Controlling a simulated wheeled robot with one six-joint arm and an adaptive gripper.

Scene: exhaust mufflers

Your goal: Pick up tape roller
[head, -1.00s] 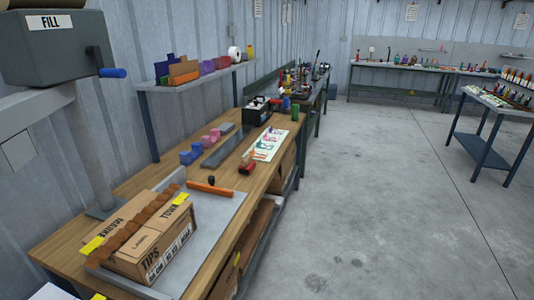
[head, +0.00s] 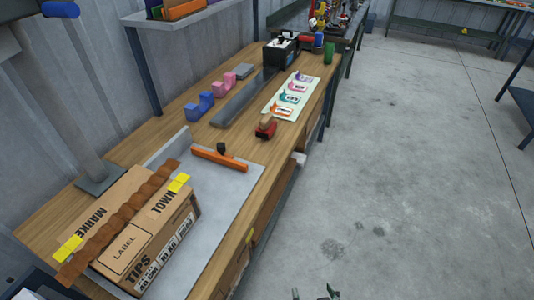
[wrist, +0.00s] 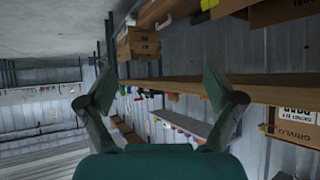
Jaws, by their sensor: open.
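No tape roller can be named for certain. A small red tool with a tan top (head: 266,127) stands on the wooden bench (head: 235,215) near its front edge. An orange bar with a black knob (head: 220,158) lies on the grey board (head: 230,180) behind the carton. The tips of my gripper (head: 315,294) just enter the bottom edge of the head view, over the floor and well apart from the bench. In the wrist view my gripper (wrist: 158,92) is open, with nothing between its green fingers.
A taped carton (head: 125,240) stands at the near end of the bench. Blue dispensers (head: 199,107), a pink one (head: 226,84), a dark strip (head: 245,98) and a card sheet (head: 291,95) lie farther back. A grey post (head: 60,115) rises at left. The floor at right is clear.

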